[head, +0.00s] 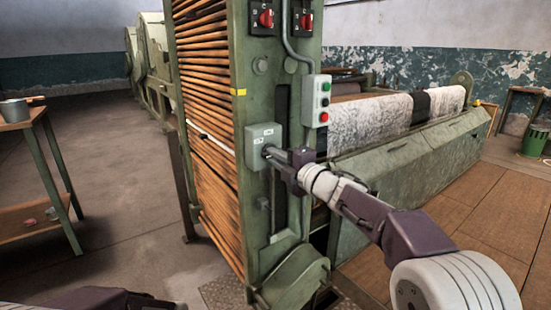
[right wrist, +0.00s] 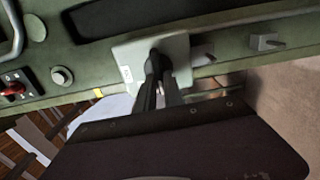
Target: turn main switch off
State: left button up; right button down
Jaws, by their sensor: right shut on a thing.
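The main switch is a light grey box (head: 257,133) on the front of the green machine column, with small pale labels on its face. It also shows in the right wrist view (right wrist: 180,49). My right gripper (head: 271,152) reaches in from the right and is shut on the switch's handle. In the right wrist view its dark fingers (right wrist: 153,75) meet at the box face and hide most of the handle, so I cannot tell its position. Part of my left arm shows at the bottom left of the head view; its finger opening is not clear.
A button box (head: 316,101) with green and red buttons is right of the switch. Red rotary knobs (head: 266,18) sit above. Wooden slats (head: 210,130) line the column's left side. A side table (head: 30,118) with a pot stands left. Floor between is clear.

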jog(key=shift+f, duration=0.1)
jog(key=c, duration=1.5)
grip_release()
jog(key=shift+o, duration=0.2)
jog(key=p+v, duration=0.1)
jog(key=v, duration=0.8)
jog(key=shift+p, duration=0.35)
